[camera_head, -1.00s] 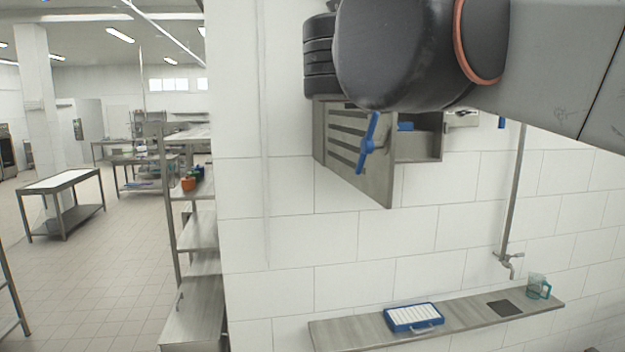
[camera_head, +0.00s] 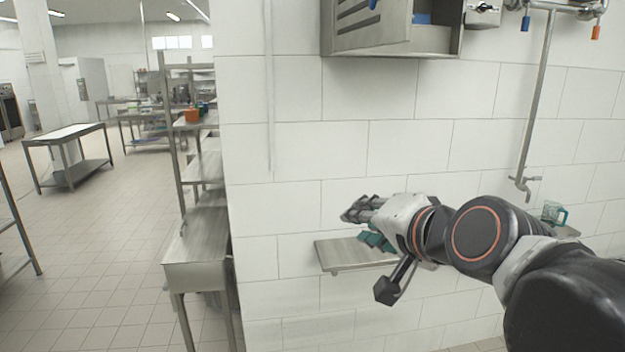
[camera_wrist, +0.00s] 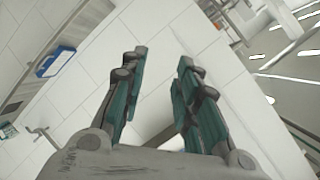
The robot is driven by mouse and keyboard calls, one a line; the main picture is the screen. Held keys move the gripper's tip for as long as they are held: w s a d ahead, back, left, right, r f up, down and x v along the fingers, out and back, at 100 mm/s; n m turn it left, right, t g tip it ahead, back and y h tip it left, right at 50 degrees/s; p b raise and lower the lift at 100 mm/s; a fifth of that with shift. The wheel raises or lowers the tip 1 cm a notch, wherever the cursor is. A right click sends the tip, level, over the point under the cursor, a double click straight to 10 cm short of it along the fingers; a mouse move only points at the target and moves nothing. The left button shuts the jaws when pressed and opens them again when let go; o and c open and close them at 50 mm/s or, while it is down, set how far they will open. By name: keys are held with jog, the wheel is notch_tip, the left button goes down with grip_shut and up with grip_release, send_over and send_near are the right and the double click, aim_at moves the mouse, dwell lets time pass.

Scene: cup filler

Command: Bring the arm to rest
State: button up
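My gripper (camera_head: 362,226) is held out to the left in front of the tiled wall, in front of the wall shelf in the head view. In the wrist view its two teal-padded fingers (camera_wrist: 163,58) stand apart with nothing between them. The arm is bent and reaches in from the lower right of the head view.
The metal wall shelf (camera_head: 340,256) is partly behind my arm. A teal jug (camera_head: 554,214) stands at its right end, near a tap (camera_head: 523,184). A blue tray (camera_wrist: 55,61) shows in the wrist view. An open wall cabinet (camera_head: 385,30) hangs above. Shelving (camera_head: 190,215) stands left.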

jog(key=s+d+f+n+g+h+b, duration=0.1)
jog(key=s+d+f+n+g+b, duration=0.1)
jog(key=f, duration=0.8)
jog(key=s+d+f+n+g+h+b, duration=0.2)
jog(key=s+d+f+b, duration=0.2)
jog(key=f, duration=0.6)
jog(key=s+d+f+n+g+h+b, duration=0.1)
jog(key=s+d+f+n+b, duration=0.2)
jog(key=f, duration=0.7)
jog(key=s+d, duration=0.2)
jog(key=s, duration=0.1)
jog(key=shift+s+d+f+g+h, duration=0.15)
jog(key=shift+s+f+g+h, duration=0.15)
jog(key=shift+s+f+g, duration=0.1)
jog(key=shift+r, duration=0.15)
